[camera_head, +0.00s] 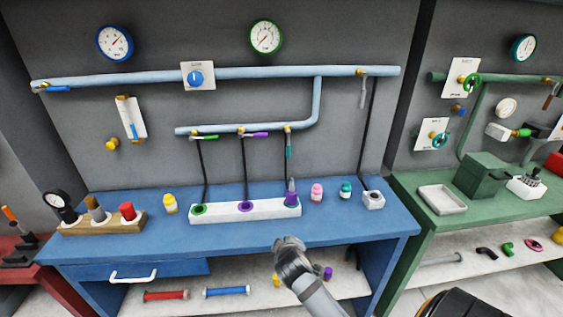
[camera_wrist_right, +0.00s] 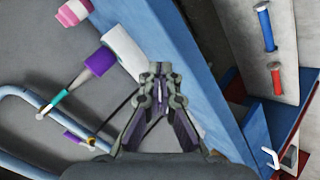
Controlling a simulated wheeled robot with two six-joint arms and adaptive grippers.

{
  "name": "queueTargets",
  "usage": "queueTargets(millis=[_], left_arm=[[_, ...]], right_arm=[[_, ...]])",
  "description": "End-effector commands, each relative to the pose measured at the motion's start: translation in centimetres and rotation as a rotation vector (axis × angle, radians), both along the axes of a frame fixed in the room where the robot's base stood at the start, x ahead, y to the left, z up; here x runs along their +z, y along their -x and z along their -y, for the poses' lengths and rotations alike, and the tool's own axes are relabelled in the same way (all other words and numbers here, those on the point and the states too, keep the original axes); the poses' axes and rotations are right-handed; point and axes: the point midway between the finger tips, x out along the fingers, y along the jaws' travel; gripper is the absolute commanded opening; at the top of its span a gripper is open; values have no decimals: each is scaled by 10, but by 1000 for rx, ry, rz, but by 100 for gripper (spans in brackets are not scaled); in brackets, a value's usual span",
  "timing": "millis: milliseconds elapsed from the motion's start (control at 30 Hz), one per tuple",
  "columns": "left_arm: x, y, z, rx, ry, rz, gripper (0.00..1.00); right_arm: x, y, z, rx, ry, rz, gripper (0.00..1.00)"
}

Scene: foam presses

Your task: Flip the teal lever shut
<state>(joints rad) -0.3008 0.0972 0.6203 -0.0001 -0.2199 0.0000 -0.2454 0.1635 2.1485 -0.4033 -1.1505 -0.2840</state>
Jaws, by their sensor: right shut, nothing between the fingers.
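The teal lever (camera_head: 289,150) hangs straight down from a small brass valve at the right part of the lower light-blue pipe (camera_head: 230,130), over a dark hose. It also shows in the right wrist view (camera_wrist_right: 57,98), at the left, clear of my fingers. My right gripper (camera_head: 289,243) is in front of the blue bench, below and apart from the lever. In the right wrist view its fingers (camera_wrist_right: 160,72) are closed together with nothing between them. My left gripper is not in view.
A green lever (camera_head: 205,137) and a purple lever (camera_head: 255,135) lie along the same pipe. A white block (camera_head: 225,211) with coloured rings stands below, a purple-based cone (camera_head: 291,194) on its right end. Pink (camera_head: 317,193) and teal (camera_head: 346,189) bottles stand to the right.

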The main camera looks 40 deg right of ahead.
Motion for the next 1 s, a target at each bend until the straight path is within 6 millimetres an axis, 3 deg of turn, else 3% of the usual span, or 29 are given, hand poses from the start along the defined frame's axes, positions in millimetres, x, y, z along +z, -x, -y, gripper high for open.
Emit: queueTargets(millis=[300,500,633,1000], left_arm=[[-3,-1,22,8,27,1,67],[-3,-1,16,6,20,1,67],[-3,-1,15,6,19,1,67],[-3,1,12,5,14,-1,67]], right_arm=[[91,-95,39,130,487,167,0],[145,-135,48,189,763,216,0],[155,-141,49,201,820,222,0],[154,-140,48,199,817,221,0]])
